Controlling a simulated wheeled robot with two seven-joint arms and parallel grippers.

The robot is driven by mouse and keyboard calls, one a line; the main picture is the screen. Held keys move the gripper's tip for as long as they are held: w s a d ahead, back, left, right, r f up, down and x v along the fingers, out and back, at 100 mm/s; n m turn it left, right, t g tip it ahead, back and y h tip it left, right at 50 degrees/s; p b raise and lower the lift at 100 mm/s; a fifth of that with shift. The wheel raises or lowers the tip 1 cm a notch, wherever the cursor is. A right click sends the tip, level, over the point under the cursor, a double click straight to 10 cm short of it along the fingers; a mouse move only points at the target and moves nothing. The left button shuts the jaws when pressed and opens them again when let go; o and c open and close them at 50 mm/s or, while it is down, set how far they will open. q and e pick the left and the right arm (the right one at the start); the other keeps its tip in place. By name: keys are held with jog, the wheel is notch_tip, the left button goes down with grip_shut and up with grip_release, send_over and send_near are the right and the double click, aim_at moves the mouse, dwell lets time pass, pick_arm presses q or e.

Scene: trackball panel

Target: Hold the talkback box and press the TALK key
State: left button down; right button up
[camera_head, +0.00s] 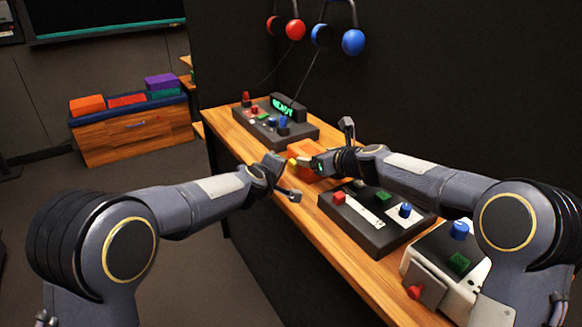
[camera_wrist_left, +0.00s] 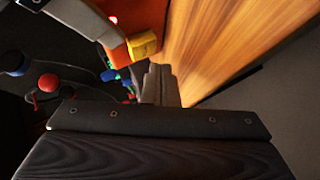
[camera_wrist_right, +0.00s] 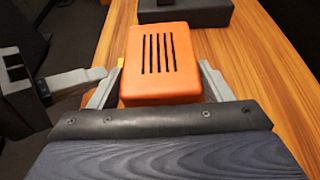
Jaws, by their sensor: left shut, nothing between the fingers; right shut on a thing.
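The talkback box is an orange block (camera_head: 304,151) with dark slots on its top (camera_wrist_right: 160,60). My right gripper (camera_head: 312,163) is shut on it, with one finger on each side in the right wrist view (camera_wrist_right: 160,88). A yellow key (camera_wrist_left: 142,45), with no readable lettering, sticks out of the box's side facing my left gripper. My left gripper (camera_wrist_left: 159,72) is shut and empty, its tips close to the yellow key.
The wooden bench (camera_head: 345,255) runs under the box. A dark panel (camera_head: 262,132) with a green-lit display stands behind it. Another dark panel (camera_head: 370,238) with red, green and blue controls and a white unit (camera_head: 440,255) lie nearer.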

pick_arm(q)
jog(key=s+a, duration=0.1)
jog(key=a, duration=0.1)
jog(key=s+a, duration=0.1)
jog(key=a, duration=0.1)
jog(key=shift+s+a, duration=0.1)
jog(key=shift+s, duration=0.05)
dwell(0.7)
jog(key=s+a+r, duration=0.2)
jog(key=s+r, duration=0.4)
jog(key=shift+s+a+r, duration=0.2)
jog(key=shift+s+a, duration=0.1)
jog(key=shift+s, duration=0.1)
dwell(0.4)
pick_arm(e)
jog(key=o, duration=1.1)
jog(key=shift+o, duration=0.2)
